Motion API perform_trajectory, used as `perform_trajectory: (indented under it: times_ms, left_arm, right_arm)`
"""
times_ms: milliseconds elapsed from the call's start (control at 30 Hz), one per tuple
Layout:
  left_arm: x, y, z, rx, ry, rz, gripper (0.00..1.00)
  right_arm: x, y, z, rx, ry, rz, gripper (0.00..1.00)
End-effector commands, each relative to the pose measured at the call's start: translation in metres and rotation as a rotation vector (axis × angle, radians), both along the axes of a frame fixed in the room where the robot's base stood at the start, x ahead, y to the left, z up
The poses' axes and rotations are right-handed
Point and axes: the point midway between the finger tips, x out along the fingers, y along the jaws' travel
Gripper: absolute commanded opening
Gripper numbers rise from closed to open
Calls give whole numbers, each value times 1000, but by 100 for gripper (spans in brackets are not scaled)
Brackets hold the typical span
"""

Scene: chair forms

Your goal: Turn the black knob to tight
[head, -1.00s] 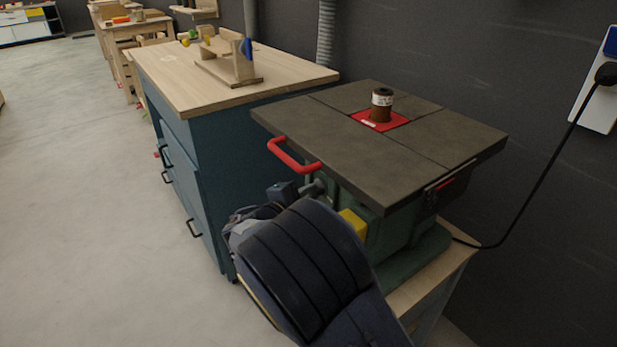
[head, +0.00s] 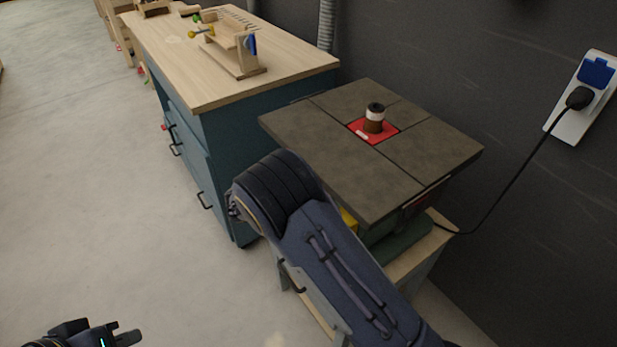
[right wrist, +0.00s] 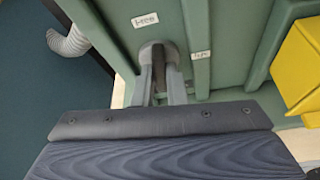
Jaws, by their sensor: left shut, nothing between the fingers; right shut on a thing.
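In the right wrist view, the fingers of my right gripper (right wrist: 158,62) point at the green machine body and are shut on the black knob (right wrist: 158,72). Only a narrow dark strip of the knob shows between the fingers. A small white label (right wrist: 145,20), seemingly "free", is above the knob. Another label (right wrist: 201,55), seemingly "tight", is to its right. In the head view, my right arm hides the knob and right gripper. My left gripper (head: 128,336) is shut and empty, low at the left over the floor.
A teal workbench (head: 215,150) stands to the left. A yellow part (right wrist: 300,65) sits right of the knob. The floor at left is clear.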

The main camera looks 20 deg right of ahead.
Motion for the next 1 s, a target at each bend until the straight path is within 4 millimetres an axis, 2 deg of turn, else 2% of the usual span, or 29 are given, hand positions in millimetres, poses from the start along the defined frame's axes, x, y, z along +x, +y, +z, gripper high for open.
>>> perform_trajectory:
  times_ms: [33,300,967,1000]
  left_arm:
    - [0,0,8,0,0,0,0]
    - [0,0,21,0,0,0,0]
    - [0,0,24,0,0,0,0]
    - [0,0,24,0,0,0,0]
  right_arm:
    - [0,0,2,-10,33,-3,0]
    - [1,1,1,-54,154,-1,0]
    - [1,1,-1,-73,201,0,0]
    - [1,1,-1,-73,201,0,17]
